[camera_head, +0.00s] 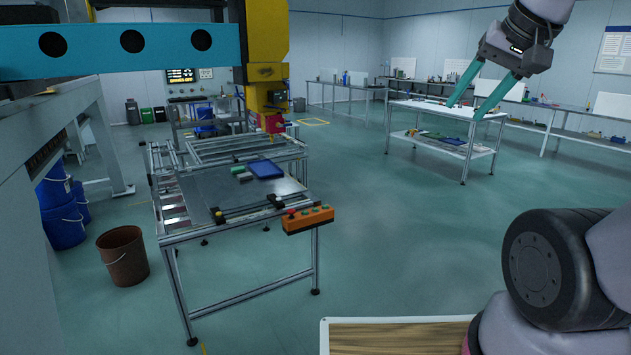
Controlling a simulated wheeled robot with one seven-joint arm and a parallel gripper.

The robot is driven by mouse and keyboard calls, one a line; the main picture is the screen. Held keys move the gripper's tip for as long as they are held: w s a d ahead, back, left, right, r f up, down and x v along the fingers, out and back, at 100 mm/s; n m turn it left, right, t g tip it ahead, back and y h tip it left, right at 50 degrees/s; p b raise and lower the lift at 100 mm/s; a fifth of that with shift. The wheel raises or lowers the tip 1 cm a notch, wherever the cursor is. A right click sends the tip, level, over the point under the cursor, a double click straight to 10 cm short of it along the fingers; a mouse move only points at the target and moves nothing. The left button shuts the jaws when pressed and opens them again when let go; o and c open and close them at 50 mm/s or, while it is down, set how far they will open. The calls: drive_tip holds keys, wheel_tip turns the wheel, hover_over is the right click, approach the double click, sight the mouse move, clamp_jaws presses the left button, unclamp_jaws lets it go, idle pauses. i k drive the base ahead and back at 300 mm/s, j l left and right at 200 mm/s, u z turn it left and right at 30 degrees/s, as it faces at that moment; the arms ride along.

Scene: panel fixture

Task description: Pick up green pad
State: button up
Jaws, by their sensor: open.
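A small green block (238,169) lies on the grey metal plate (205,190) of the panel fixture, left of a blue pad (265,169). A pale piece (246,178) lies just in front of it. A flat green item (428,135) also shows on the lower shelf of the workbench at the right; I cannot tell which green thing is the pad. My gripper (464,111) is at the upper right, its two teal fingers apart, pointing down and empty. In the picture it overlaps the workbench top, well right of the fixture.
An orange button box (307,219) sits at the fixture's front right corner. A yellow machine head (266,70) hangs above the fixture's back. A brown bucket (123,256) and blue drums (62,212) stand left. Floor between fixture and workbench (450,110) is clear.

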sight(242, 168)
drive_tip(key=i+l+z, duration=0.25)
drive_tip(key=i, duration=0.75)
drive_tip(key=i+l+z, duration=0.1)
drive_tip(key=i+z, duration=0.2)
drive_tip(key=i, duration=0.7)
drive_tip(key=i+z, duration=0.15)
drive_tip(key=i, duration=0.85)
drive_tip(key=i+j+z, duration=0.15)
drive_tip(key=i, duration=0.85)
drive_tip(key=i+u, duration=0.3)
drive_tip(key=i, duration=0.2)
drive_tip(key=i+l+u, duration=0.1)
drive_tip(key=i+u, duration=0.2)
drive_tip(key=i, duration=0.15)
drive_tip(key=i+j+u, duration=0.15)
drive_tip(key=i+u, duration=0.6)
drive_tip(key=u, duration=0.25)
drive_tip(key=i+l+u, duration=0.1)
drive_tip(key=i+u, duration=0.35)
drive_tip(key=i+j+u, duration=0.2)
drive_tip(key=u, duration=0.25)
drive_tip(key=i+u, duration=0.3)
drive_tip(key=u, duration=0.15)
drive_tip(key=i+u, duration=0.3)
drive_tip(key=u, duration=0.15)
drive_tip(key=i+u, duration=0.25)
drive_tip(key=u, duration=0.2)
drive_tip(key=i+l+u, duration=0.25)
drive_tip(key=u, duration=0.2)
